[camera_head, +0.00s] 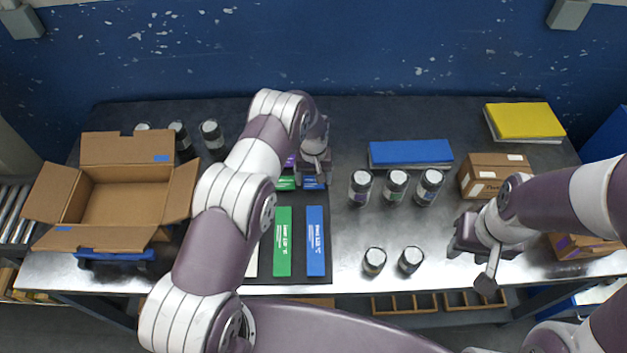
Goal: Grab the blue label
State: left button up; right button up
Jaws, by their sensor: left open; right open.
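The blue label (315,240) is a long upright strip with white print, lying on a black mat (298,279) in the middle of the table. A green label (283,241) lies just left of it. My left gripper (314,178) is open above the far end of the mat, beyond the blue label's far end. A smaller blue piece (314,184) shows right at that gripper, partly hidden by it. My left arm covers the left part of the mat. My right gripper (468,249) is open and empty at the right side of the table.
An open cardboard box (128,203) stands at the left. Several dark jars (396,185) stand right of the mat, with more behind the box. A blue pad (410,152), a yellow pad (525,120) and small cartons (494,174) lie at the back and right.

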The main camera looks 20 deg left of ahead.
pick_arm(q)
jog(key=shift+f+b, duration=0.2)
jog(key=shift+b, duration=0.3)
dwell(0.5)
jog(key=c, duration=0.8)
